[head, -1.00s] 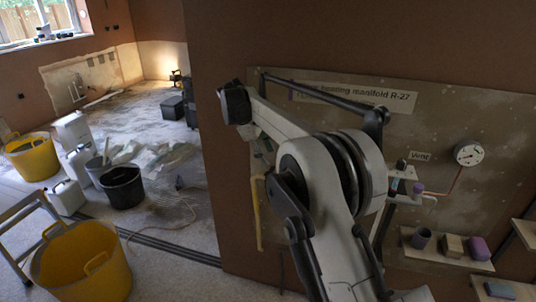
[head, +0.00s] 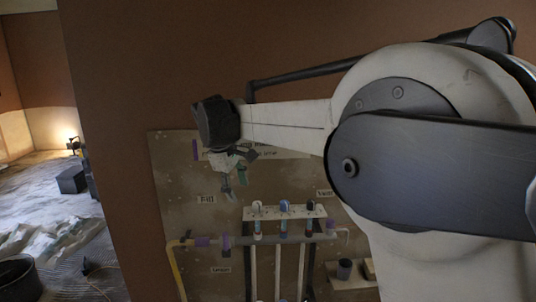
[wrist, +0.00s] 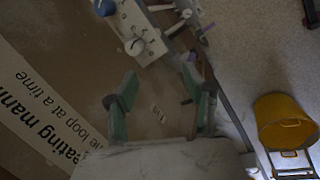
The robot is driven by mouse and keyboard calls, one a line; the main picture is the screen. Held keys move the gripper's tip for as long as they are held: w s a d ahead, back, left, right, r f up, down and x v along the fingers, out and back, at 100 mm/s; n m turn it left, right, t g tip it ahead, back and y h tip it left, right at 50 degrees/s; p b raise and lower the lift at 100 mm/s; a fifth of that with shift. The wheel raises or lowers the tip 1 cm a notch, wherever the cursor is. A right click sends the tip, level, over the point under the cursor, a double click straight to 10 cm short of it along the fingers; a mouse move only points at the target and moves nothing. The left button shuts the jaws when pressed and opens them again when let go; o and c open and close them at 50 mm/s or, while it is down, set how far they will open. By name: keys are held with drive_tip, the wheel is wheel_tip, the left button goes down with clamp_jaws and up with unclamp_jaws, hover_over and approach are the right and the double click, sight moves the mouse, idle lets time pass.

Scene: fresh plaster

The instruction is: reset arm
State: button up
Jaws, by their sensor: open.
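My arm reaches across the head view from the right, with its elbow large in front of the wall. My gripper (head: 235,178) hangs from the wrist in front of the manifold board (head: 178,170). In the wrist view my gripper (wrist: 160,72) shows two green fingers spread apart, with nothing between them. The fingers point toward the board and its valve row, clear of the valves as far as I can tell. My arm hides the right part of the board.
Pipes run below the valves, with a yellow pipe (head: 176,270) at the left. A small shelf (head: 345,283) holds a dark cup (head: 344,268). A black bucket (head: 18,280) stands on the floor at left. The wrist view shows a yellow tub (wrist: 285,118) and the board's large lettering.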

drive_tip(key=s+d+r+m+t+y, duration=0.1)
drive_tip(key=s+d+r+m, duration=0.15)
drive_tip(key=s+d, duration=0.65)
drive_tip(key=s+d+r+m+t+y, duration=0.1)
drive_tip(key=s+d+m, duration=0.3)
drive_tip(key=s+d, duration=0.45)
drive_tip(key=s+d+f+m+t, duration=0.1)
drive_tip(key=s+d+f+m, duration=0.2)
drive_tip(key=s+d+f, duration=0.2)
drive_tip(key=s+d+f+m+t, duration=0.1)
drive_tip(key=s+d+f+m, duration=0.2)
drive_tip(key=s, duration=0.9)
drive_tip(key=d+f, duration=0.2)
drive_tip(key=d, duration=0.1)
drive_tip(key=shift+s+d, duration=0.2)
drive_tip(key=shift+s, duration=0.1)
